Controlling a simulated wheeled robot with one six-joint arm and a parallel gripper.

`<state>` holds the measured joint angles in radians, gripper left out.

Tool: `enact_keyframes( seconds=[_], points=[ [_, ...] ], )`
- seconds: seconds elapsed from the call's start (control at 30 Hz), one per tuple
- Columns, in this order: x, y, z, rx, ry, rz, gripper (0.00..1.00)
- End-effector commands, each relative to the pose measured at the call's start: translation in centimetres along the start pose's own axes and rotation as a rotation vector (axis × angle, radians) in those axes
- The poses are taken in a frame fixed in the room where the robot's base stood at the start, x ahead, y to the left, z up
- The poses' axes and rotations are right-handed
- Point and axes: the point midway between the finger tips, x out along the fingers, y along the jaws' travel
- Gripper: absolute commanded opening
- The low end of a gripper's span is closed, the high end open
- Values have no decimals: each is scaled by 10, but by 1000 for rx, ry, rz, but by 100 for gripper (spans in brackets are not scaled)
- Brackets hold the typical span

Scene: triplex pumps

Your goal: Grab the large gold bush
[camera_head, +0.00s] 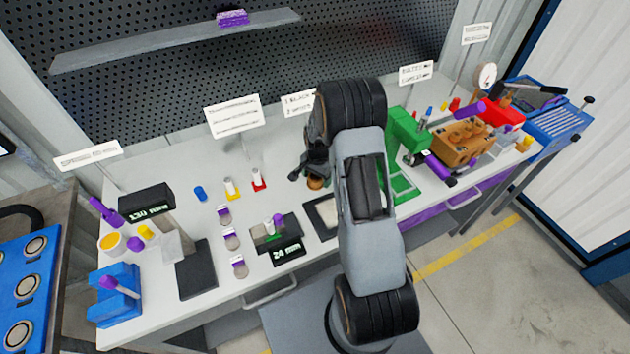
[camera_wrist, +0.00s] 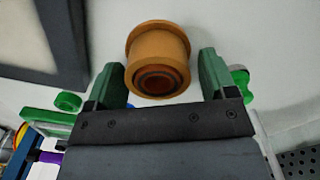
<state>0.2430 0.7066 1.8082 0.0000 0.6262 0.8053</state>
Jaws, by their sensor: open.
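The large gold bush (camera_wrist: 158,50) is a flanged cylinder with a darker ringed bore. In the wrist view it sits on the pale bench top, between and just beyond the two green fingers of my gripper (camera_wrist: 163,80). The fingers are open, with a gap on each side of the bush. In the head view the bush (camera_head: 315,183) shows as a small gold-brown piece under my gripper (camera_head: 310,172). My arm covers part of that area.
A dark-framed pale tray (camera_head: 325,215) lies close to the bush. A green press (camera_head: 405,135) stands to the right of my arm, with a brown pump block (camera_head: 462,140) farther right. Small coloured pieces and a "24 mm" block (camera_head: 287,253) lie to the left.

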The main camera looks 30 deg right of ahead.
Motion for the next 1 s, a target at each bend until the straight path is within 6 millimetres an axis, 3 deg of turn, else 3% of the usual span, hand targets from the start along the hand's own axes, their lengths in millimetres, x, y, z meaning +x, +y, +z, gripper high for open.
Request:
enact_keyframes(
  seconds=[0.13,0.73,1.0],
  points=[
    [0,0,0,0,0,0,78],
    [0,0,0,0,0,0,20],
    [-1,0,0,0,0,0,20]
  ],
)
